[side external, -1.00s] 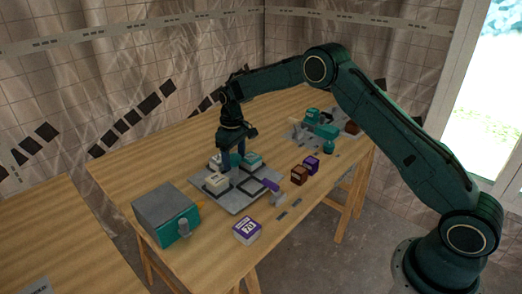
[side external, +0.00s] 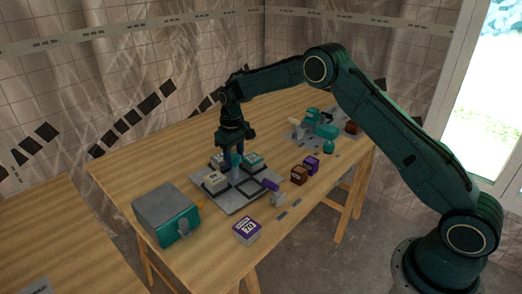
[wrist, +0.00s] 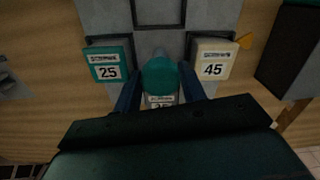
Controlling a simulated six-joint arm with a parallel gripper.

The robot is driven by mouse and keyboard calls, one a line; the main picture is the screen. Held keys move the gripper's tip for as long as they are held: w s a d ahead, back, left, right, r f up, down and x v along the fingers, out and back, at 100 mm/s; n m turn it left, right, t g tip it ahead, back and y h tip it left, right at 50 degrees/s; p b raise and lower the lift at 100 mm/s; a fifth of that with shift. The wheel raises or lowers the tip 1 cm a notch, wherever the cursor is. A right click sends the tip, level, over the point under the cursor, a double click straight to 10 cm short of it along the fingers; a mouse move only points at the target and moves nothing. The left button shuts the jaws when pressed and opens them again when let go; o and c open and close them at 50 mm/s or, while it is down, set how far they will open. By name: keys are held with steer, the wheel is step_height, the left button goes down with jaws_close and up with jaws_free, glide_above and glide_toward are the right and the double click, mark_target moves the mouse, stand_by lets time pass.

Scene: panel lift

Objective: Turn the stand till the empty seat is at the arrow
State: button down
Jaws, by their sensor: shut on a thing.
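The grey stand (side external: 237,204) lies on the table with a teal round knob (wrist: 160,76) at its centre. My gripper (side external: 234,160) is shut on the knob, with a finger on each side. In the wrist view, a teal block marked 25 (wrist: 108,66) sits in the left seat and a cream block marked 45 (wrist: 212,62) in the right seat. A third block (wrist: 161,101) is mostly hidden below the knob. The empty seat (wrist: 160,12) is at the top. The orange arrow (wrist: 244,41) is beside the cream block's seat; it also shows in the side view (side external: 200,205).
A grey and teal box (side external: 168,213) stands left of the stand. Brown (side external: 299,175) and purple (side external: 312,164) blocks lie to the right. A teal device (side external: 318,128) is farther back.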

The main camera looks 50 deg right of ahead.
steer(key=shift+m, duration=4.3)
steer(key=shift+w+m, duration=0.1)
steer(key=shift+m, duration=4.2)
steer(key=c, duration=0.8)
jaws_free()
steer(key=shift+c, duration=0.2)
